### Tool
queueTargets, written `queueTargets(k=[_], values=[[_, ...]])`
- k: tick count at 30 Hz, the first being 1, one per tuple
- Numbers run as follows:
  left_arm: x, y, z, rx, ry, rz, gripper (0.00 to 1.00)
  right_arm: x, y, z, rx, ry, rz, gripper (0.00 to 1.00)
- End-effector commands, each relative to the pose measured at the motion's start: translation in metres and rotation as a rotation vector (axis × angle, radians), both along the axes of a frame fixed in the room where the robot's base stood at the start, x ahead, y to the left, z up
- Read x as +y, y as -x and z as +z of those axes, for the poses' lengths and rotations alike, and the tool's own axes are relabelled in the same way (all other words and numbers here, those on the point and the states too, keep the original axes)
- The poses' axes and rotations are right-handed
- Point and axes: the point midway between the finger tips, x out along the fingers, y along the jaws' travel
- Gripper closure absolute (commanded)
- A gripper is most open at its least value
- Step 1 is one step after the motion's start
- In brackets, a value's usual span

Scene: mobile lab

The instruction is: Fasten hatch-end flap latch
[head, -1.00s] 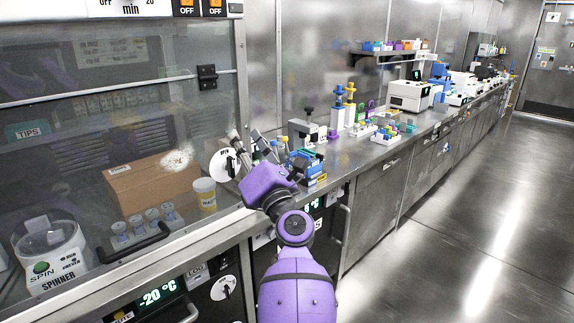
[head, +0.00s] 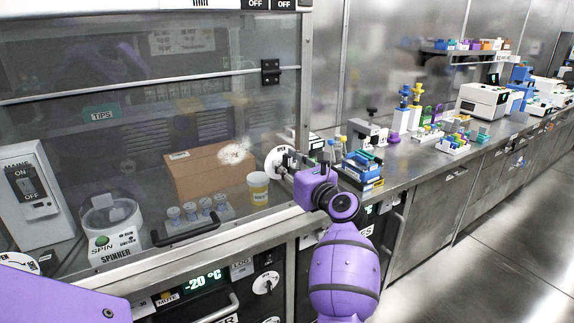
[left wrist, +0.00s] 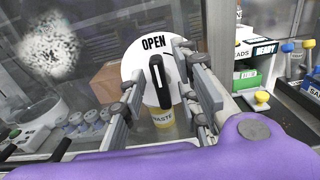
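The latch is a round white dial (left wrist: 140,62) marked OPEN, with a black handle (left wrist: 160,82) standing nearly upright below the word. In the head view the dial (head: 272,163) sits at the right end of the clear hatch flap. My left gripper (left wrist: 165,80) is open in the left wrist view, with one finger on each side of the handle. I cannot tell whether either finger touches it. In the head view my left gripper (head: 288,168) is in front of the dial and partly hides it. My right gripper is not in view.
Behind the clear flap are a brown box (head: 210,176), a yellow-labelled jar (head: 258,188) and a spinner (head: 112,228). A black bar handle (head: 188,232) is on the flap. Blue racks (head: 362,168) stand on the bench close to the right of my gripper.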

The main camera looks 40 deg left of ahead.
Motion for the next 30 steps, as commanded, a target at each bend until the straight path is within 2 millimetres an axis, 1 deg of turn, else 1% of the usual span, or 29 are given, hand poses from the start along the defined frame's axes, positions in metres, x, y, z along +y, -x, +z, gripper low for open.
queueTargets(k=[8, 15, 23, 30], values=[[0.002, -0.001, 0.0, 0.001, 0.0, 0.0, 0.7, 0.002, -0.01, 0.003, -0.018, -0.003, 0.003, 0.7], [0.002, -0.001, 0.0, 0.001, 0.0, -0.001, 1.0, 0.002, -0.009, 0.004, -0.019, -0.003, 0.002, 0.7], [0.001, -0.002, 0.001, 0.008, -0.004, -0.004, 1.0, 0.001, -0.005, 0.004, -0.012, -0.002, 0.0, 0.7], [0.0, -0.003, 0.004, 0.08, -0.034, -0.006, 1.0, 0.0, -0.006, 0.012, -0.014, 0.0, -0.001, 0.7]])
